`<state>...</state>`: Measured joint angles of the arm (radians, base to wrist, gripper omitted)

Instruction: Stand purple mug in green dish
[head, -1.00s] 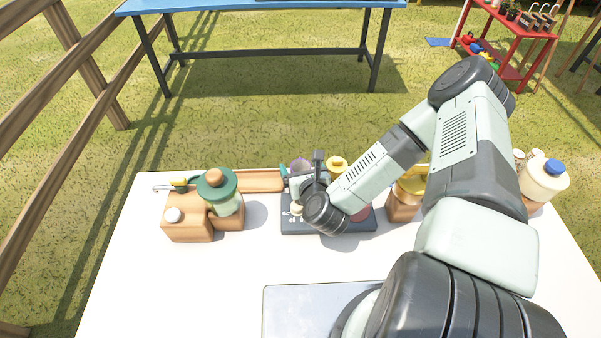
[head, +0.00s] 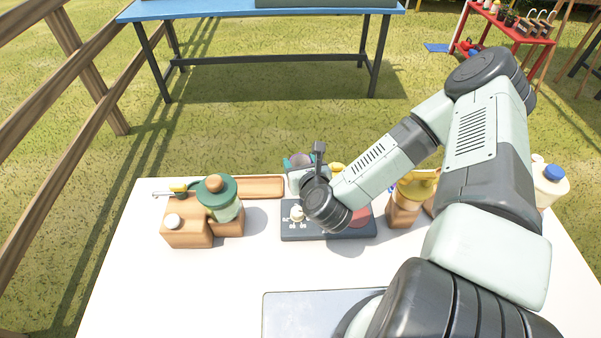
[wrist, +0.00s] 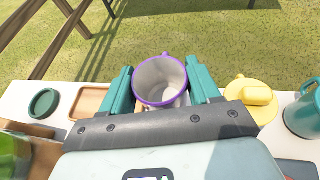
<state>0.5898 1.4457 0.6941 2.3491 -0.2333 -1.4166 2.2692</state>
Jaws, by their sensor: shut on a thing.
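A mug with a purple rim and pale inside (wrist: 160,82) sits upright between the teal fingers of my gripper (wrist: 161,88) in the wrist view. My gripper is shut on it. In the head view the gripper (head: 302,166) is over the far edge of the table, and the mug is mostly hidden behind my wrist. A dark green round dish (wrist: 43,103) lies at the left in the wrist view, left of the wooden tray and apart from the mug. In the head view it is largely hidden behind the green-lidded jar.
A wooden tray (head: 260,187) lies between dish and gripper. The green-lidded jar (head: 217,191) and wooden blocks (head: 187,228) stand at left. A dark board (head: 330,234) lies below my wrist. A yellow item (wrist: 255,96) and teal vessel (wrist: 303,114) are at right. The front left table is clear.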

